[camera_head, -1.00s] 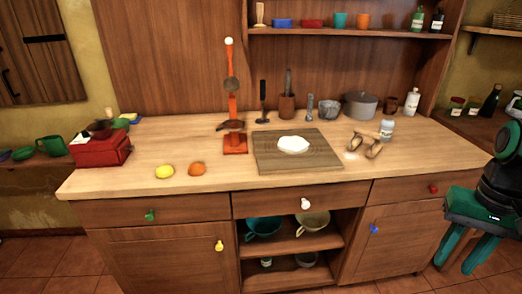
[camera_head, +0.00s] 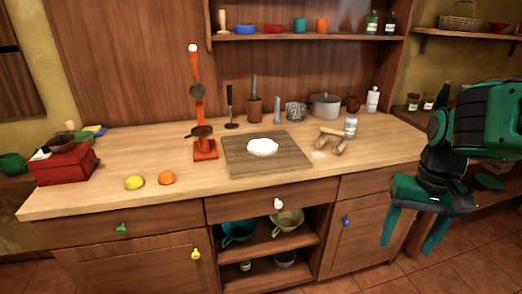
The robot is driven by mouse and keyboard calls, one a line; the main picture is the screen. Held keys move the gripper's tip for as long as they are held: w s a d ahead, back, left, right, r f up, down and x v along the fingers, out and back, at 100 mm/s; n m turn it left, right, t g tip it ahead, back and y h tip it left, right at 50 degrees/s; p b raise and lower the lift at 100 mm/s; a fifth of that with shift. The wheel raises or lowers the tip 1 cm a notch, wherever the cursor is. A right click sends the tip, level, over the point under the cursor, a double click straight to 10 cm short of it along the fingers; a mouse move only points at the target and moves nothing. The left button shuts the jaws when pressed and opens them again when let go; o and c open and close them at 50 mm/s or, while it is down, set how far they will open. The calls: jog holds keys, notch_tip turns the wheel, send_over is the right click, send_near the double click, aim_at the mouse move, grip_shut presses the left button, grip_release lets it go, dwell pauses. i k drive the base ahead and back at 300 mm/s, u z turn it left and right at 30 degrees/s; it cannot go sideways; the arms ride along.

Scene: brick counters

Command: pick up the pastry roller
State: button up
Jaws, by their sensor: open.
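The pastry roller (camera_head: 329,141) looks like a small light wooden piece with a roller and a forked handle. It lies on the counter to the right of the cutting board, next to a small white-lidded jar. My gripper (camera_head: 413,236) hangs at the right of the picture, in front of the counter's right end. Its two green fingers point down and stand apart, with nothing between them. It is well apart from the roller, to its right and nearer to me.
The wooden counter (camera_head: 110,185) holds a cutting board (camera_head: 240,163) with white dough, a lemon (camera_head: 134,182), an orange (camera_head: 167,178), a red box (camera_head: 64,165) and a red scale (camera_head: 205,149). A grey pot (camera_head: 324,105) stands behind the roller. The counter's front right is clear.

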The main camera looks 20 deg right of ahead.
aim_at(323, 129)
jog(key=z, duration=0.4)
jog(key=i, duration=0.9)
jog(key=z, duration=0.2)
